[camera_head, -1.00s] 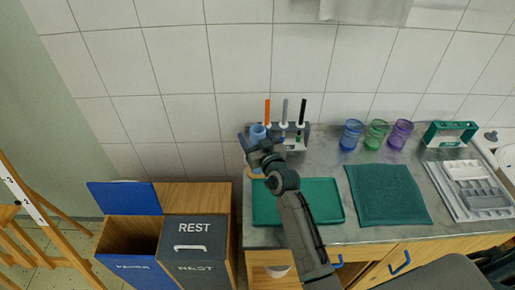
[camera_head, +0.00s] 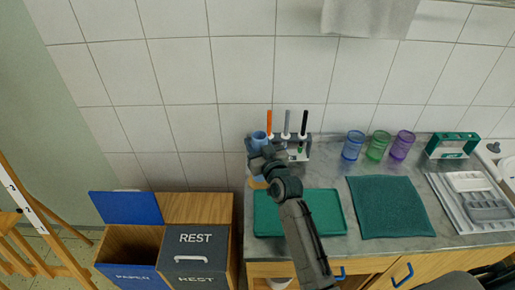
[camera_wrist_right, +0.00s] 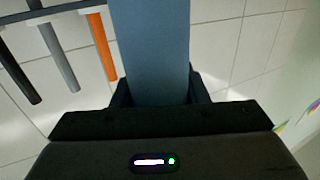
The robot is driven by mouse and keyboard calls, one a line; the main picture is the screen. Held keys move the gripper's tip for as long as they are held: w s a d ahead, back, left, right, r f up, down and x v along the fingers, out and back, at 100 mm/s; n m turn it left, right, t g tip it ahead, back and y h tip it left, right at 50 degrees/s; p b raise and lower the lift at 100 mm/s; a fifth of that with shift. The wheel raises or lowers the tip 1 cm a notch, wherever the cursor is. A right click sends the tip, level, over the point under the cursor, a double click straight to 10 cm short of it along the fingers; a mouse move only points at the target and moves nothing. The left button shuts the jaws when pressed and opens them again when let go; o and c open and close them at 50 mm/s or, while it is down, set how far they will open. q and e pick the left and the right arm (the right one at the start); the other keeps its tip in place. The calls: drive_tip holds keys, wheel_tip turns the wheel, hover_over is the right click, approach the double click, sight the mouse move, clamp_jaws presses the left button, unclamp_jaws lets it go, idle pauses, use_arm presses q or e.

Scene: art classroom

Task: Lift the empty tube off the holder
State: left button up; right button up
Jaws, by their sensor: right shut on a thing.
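The empty tube is a blue cylinder (camera_head: 258,138) at the left end of the holder (camera_head: 301,152) on the counter. My right gripper (camera_head: 261,154) is shut on the tube. In the right wrist view, the tube (camera_wrist_right: 150,45) stands between the fingers and runs out of the top of the picture. The holder's bar (camera_wrist_right: 38,14) shows there at upper left. The far end of the tube is hidden, so I cannot tell whether it still touches the holder. My left gripper is not in view.
Orange (camera_head: 269,122), grey (camera_head: 287,122) and black (camera_head: 304,122) rods stand in the holder, close right of the tube. A green tray (camera_head: 328,212) lies in front, partly under my arm. Blue, green and purple cups (camera_head: 377,146) stand to the right. A tiled wall is behind.

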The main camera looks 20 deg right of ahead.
wheel_tip(320, 180, up, 16)
drive_tip(key=b, duration=0.2)
drive_tip(key=shift+r, duration=0.15)
idle(0.4)
